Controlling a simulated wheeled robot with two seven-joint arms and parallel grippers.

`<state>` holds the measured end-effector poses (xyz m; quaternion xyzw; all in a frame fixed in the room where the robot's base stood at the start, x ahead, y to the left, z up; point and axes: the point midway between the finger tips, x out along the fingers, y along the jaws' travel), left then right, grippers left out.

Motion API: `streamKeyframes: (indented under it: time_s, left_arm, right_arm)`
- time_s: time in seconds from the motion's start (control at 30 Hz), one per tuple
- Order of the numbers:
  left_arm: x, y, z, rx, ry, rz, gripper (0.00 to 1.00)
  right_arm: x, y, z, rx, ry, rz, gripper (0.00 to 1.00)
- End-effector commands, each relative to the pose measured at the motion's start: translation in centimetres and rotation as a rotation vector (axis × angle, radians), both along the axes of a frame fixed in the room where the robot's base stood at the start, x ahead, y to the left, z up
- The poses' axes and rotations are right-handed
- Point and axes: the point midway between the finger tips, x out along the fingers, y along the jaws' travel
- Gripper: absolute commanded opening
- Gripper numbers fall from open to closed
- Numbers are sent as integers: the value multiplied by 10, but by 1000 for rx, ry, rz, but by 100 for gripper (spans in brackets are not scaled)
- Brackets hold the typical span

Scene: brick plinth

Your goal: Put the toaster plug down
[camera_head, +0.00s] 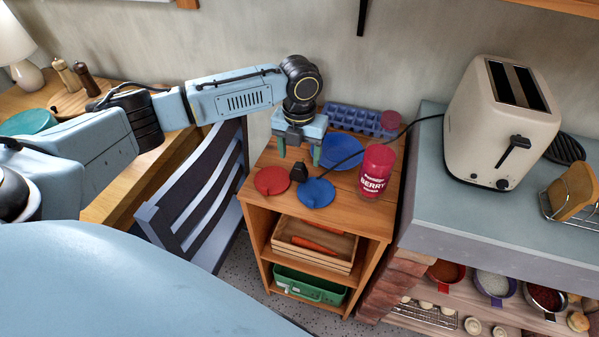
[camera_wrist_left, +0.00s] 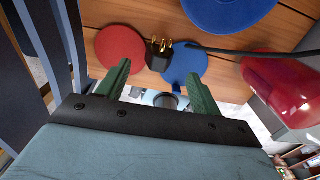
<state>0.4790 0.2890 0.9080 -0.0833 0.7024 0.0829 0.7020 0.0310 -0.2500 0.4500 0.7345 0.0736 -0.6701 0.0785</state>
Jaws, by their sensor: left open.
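The black toaster plug (camera_head: 298,172) sits on the wooden shelf unit's top (camera_head: 350,209), between a red disc (camera_head: 271,180) and a blue disc (camera_head: 317,193). In the left wrist view the plug (camera_wrist_left: 157,61) shows gold prongs, and its cord runs off to the right. The cord leads toward the cream toaster (camera_head: 500,125). My left gripper (camera_head: 299,154) is open, its green fingers apart. In the left wrist view the gripper (camera_wrist_left: 158,72) has the plug between and beyond its fingertips, with gaps on both sides. My right gripper is not in view.
A red berry can (camera_head: 376,172) stands right of the discs. A blue plate (camera_head: 337,150) and a blue ice tray (camera_head: 353,119) lie behind. A dark chair (camera_head: 205,190) stands left. The grey counter (camera_head: 450,215) with the toaster is at right.

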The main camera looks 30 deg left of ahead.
Motion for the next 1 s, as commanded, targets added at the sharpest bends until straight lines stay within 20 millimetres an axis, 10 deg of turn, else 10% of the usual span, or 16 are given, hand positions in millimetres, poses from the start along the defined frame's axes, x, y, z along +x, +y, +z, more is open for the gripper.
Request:
streamKeyframes:
  time_s: [0.83, 1.0]
  left_arm:
    - [-5, 1, -65, 1, -2, 0, 65]
    - [-5, 1, -65, 1, -2, 0, 43]
  right_arm:
    - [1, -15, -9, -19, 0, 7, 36]
    - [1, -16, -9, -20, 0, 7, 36]
